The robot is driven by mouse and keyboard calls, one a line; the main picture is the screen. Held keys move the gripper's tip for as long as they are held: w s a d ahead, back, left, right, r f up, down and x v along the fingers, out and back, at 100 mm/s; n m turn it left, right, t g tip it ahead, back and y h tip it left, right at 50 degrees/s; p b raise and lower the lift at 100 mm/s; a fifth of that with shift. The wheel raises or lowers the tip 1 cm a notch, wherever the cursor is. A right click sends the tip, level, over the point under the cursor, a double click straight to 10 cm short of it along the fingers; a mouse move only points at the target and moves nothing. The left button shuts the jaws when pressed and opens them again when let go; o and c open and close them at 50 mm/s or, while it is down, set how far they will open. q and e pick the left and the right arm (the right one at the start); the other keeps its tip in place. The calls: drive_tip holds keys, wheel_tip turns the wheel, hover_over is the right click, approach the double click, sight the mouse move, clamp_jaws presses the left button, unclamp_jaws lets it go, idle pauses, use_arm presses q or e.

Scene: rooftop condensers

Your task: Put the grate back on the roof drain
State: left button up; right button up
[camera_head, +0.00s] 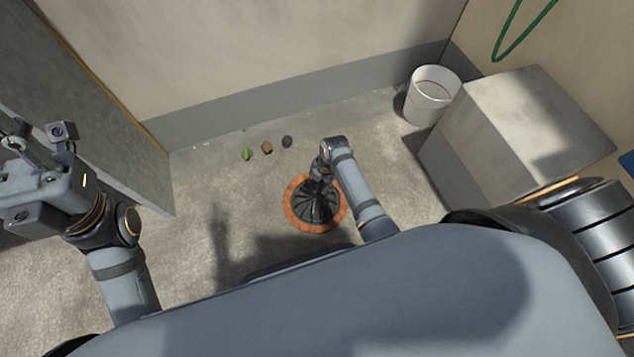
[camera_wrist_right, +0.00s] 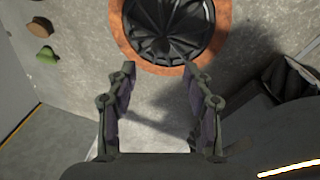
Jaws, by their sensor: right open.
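The dark domed grate (camera_head: 316,205) sits inside the orange-brown ring of the roof drain (camera_head: 297,219) on the floor. In the head view it looks centred in the ring. The grate (camera_wrist_right: 168,30) and the drain ring (camera_wrist_right: 125,42) also show at the top of the right wrist view, cut by its edge. My right gripper (camera_wrist_right: 160,85) is open and empty, its fingers apart, beside the drain and clear of the grate. In the head view the right gripper (camera_head: 322,172) is over the drain's far side, partly hidden by its wrist. My left gripper (camera_head: 20,165) is raised at the left edge, its fingers unclear.
Green, brown and dark small lumps (camera_head: 267,147) lie on the floor beyond the drain. A white bucket (camera_head: 432,95) stands at the back right beside a large grey block (camera_head: 520,130). A grey panel (camera_head: 95,110) stands at the left. Floor around the drain is mostly clear.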

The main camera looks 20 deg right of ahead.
drive_tip(key=shift+s+d+r+p, duration=0.1)
drive_tip(key=shift+r+p, duration=0.1)
drive_tip(key=shift+r, duration=0.4)
drive_tip(key=shift+s+d+r+p, duration=0.1)
drive_tip(key=shift+r+p, duration=0.05)
drive_tip(key=shift+r, duration=0.45)
drive_tip(key=shift+w, duration=0.1)
